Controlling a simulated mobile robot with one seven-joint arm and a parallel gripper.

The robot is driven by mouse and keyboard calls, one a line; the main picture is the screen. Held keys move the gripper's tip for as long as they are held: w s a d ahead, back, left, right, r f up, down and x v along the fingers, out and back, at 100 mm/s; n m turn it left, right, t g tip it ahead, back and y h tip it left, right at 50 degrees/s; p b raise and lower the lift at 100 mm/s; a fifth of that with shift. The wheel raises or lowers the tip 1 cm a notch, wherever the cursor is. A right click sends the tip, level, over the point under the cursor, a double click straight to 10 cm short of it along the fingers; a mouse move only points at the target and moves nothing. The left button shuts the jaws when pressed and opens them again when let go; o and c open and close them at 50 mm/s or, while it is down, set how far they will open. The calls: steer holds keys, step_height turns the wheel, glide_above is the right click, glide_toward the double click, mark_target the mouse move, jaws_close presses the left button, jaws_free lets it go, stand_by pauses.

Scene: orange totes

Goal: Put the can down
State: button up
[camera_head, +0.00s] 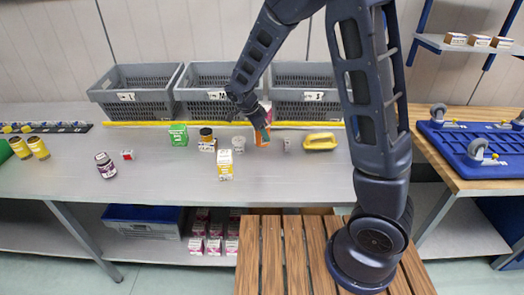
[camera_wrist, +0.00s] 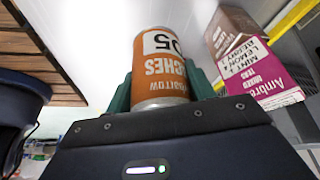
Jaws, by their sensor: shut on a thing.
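The can (camera_wrist: 160,68) is orange with a white label reading "05" and a metal rim at its near end. My gripper (camera_wrist: 160,90) is shut on it, with a green finger on either side. In the head view my gripper (camera_head: 262,130) is over the grey table, in front of the middle and right grey bins. A little orange of the can (camera_head: 260,142) shows there beside the green fingers. I cannot tell whether the can touches the table.
A tea box (camera_wrist: 250,60) lies right of the can in the wrist view. A white-and-yellow box (camera_head: 225,166), a white cup (camera_head: 238,144), a small grey item (camera_head: 287,145) and a yellow object (camera_head: 320,142) stand nearby. Grey bins (camera_head: 137,95) line the back. The table's front right is clear.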

steer(key=shift+f, duration=4.5)
steer(key=shift+f, duration=0.15)
steer(key=o, duration=1.2)
steer(key=v, duration=1.2)
steer(key=shift+r, duration=0.2)
